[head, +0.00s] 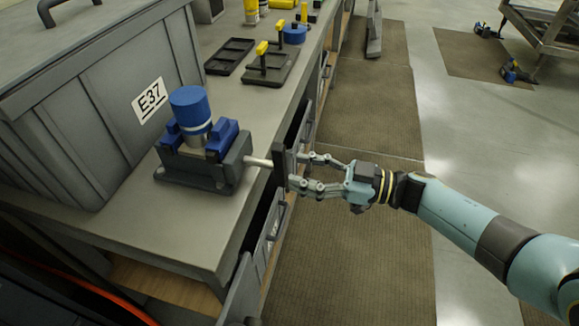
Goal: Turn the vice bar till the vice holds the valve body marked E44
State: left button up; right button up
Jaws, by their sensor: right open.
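A dark grey vice (203,175) with blue jaws stands on the bench. A valve body (190,108) with a blue top, a pale band and a metal lower part stands upright between the jaws. No E44 mark shows on it, and I cannot tell whether the jaws press on it. A pale screw rod (258,162) runs right from the vice to the dark vice bar (280,160), past the bench edge. My right gripper (296,172) is open, its fingertips at the bar; whether they touch it is unclear. My left gripper is out of view.
A large grey crate labelled E37 (149,99) stands left of the vice. Dark trays (231,56), one with yellow-topped pieces, lie farther back on the bench. Drawer fronts (300,128) line the bench side below the bar.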

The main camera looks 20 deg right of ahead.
jog(key=v, duration=0.8)
jog(key=shift+d, duration=0.15)
jog(key=shift+s, duration=0.15)
jog(key=s+d+f+m+t+h+b, duration=0.1)
jog(key=s+f+m+h+b, duration=0.35)
jog(key=f, duration=0.75)
jog(key=s+d+f+m+h+b, duration=0.25)
jog(key=s+f+b, duration=0.3)
jog(key=f, duration=0.75)
jog(key=s+f+m+t+h+b, duration=0.1)
jog(key=s+f+m+h+b, duration=0.4)
jog(key=f, duration=0.7)
jog(key=s+d+f+g+h+b, duration=0.1)
jog(key=s+f+g, duration=0.4)
jog(key=s, duration=0.6)
jog(key=s+d+f+g+h+b, duration=0.2)
jog(key=s+f+g, duration=0.4)
jog(key=s+f, duration=0.4)
jog(key=shift+s+f+h+b, duration=0.3)
jog(key=shift+s+h, duration=0.1)
jog(key=shift+s, duration=0.85)
